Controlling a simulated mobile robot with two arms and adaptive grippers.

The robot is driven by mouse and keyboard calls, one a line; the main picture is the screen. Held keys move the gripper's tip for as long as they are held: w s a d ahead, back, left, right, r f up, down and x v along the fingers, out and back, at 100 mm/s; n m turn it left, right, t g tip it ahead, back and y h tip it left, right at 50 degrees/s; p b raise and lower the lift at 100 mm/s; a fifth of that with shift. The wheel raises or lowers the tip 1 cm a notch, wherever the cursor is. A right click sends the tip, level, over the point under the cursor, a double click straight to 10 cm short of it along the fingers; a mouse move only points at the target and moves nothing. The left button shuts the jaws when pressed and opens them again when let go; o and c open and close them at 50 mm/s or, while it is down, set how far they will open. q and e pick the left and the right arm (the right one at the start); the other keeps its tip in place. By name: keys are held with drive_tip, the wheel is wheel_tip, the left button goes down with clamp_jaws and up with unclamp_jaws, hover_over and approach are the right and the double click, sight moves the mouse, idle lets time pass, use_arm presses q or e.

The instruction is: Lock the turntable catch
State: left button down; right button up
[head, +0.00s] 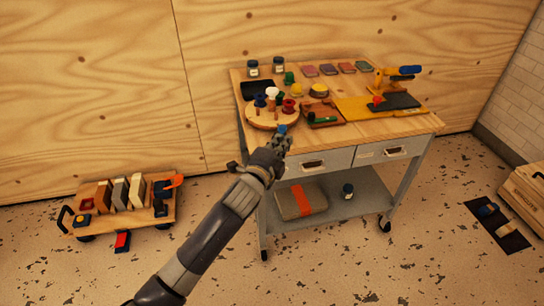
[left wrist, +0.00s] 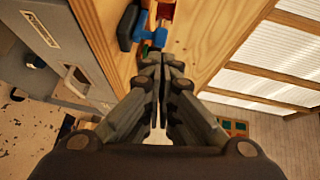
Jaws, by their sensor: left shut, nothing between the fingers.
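The round wooden turntable (head: 258,121) sits at the front left of the cart's wooden top, with several coloured foil rolls on it. A small blue part (head: 282,129), apparently the catch, shows at its front edge. In the left wrist view a blue part (left wrist: 128,27) and a smaller bright blue piece (left wrist: 160,38) lie just beyond my fingertips; a red piece shows above. My left gripper (head: 284,140) is shut and empty, close to the blue part at the cart's front edge. I cannot tell whether it touches. My right gripper is not in view. The catch's exact position is unclear.
A yellow press (head: 378,84) and a board with a green tool (head: 323,120) stand right of the turntable. Drawers (head: 314,163) face front. A low trolley with blocks (head: 120,194) is at left, and a crate (head: 524,190) at right.

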use_arm(q)
drive_tip(key=v, duration=0.8)
drive_tip(key=shift+s, duration=0.1)
